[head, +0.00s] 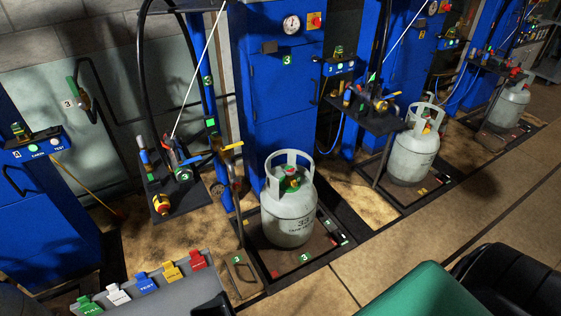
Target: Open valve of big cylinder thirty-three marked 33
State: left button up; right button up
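A big white-grey gas cylinder (288,218) stands upright on the scale platform (262,262) in the middle of the head view. Dark lettering on its front appears to read 33, with smaller text below. Its valve (291,180), with red and green parts, sits inside the collar at the top. The collar partly hides the valve, and I cannot tell whether it is open or shut. Neither of my grippers shows in this view.
A blue cabinet (276,110) with a gauge stands behind the cylinder. A black tool stand (185,190) with hoses is to its left. More cylinders (412,152) stand on scales at the right. Coloured tags (172,271) line a grey box at the lower left. Paved floor (460,225) lies open at right.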

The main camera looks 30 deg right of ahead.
aim_at(289, 170)
jog(key=l, duration=0.8)
jog(key=i+l, duration=0.1)
jog(key=l, duration=0.75)
